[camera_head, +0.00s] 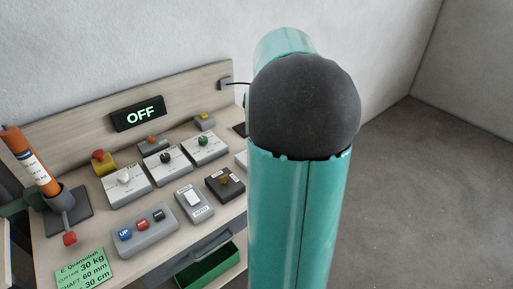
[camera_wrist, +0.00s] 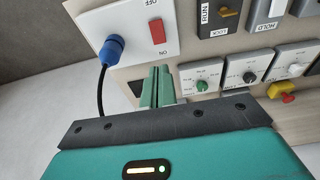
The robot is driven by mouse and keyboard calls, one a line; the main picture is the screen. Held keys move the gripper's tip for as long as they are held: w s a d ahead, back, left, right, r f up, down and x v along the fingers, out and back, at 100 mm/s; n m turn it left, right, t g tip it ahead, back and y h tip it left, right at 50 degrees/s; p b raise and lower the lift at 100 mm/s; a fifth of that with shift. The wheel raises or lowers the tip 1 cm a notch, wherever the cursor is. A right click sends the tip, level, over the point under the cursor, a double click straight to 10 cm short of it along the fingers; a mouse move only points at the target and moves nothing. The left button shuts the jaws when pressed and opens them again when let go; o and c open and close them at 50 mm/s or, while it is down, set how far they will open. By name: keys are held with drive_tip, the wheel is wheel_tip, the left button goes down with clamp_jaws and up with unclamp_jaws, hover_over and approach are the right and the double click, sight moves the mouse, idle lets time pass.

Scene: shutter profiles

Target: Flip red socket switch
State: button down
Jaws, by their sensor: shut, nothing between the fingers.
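The red socket switch (camera_wrist: 157,31) is a red rocker on a white socket panel (camera_wrist: 133,22), at the top of the wrist view. The label above it reads OFF and the one below reads ON, both upside down in the picture. I cannot tell which side of the rocker is pressed in. My gripper (camera_wrist: 158,70) is shut and empty, its green fingers just below the panel's lower edge in the picture, apart from the switch. In the head view my arm hides the gripper and the switch.
A blue plug (camera_wrist: 111,49) with a black cable sits in the socket panel left of the switch. Knob boxes (camera_wrist: 202,80) stand close right of my fingers. In the head view, the bench holds several control boxes and a display (camera_head: 139,114) reading OFF.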

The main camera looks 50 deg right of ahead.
drive_tip(key=shift+f, duration=0.1)
drive_tip(key=f, duration=0.4)
drive_tip(key=w+f, duration=0.1)
drive_tip(key=f, duration=0.4)
drive_tip(key=w+f, duration=0.1)
drive_tip(key=f, duration=0.3)
drive_tip(key=shift+w+d+f, duration=0.15)
drive_tip(key=shift+d+f, duration=0.1)
drive_tip(key=shift+f, duration=0.05)
drive_tip(key=shift+w+f+g, duration=0.2)
drive_tip(key=shift+f+g, duration=0.05)
drive_tip(key=shift+g, duration=0.15)
drive_tip(key=shift+s, duration=0.2)
drive_tip(key=shift+s+a+r, duration=0.1)
drive_tip(key=shift+s+a, duration=0.05)
drive_tip(key=shift+s, duration=0.6)
drive_tip(key=shift+w, duration=0.1)
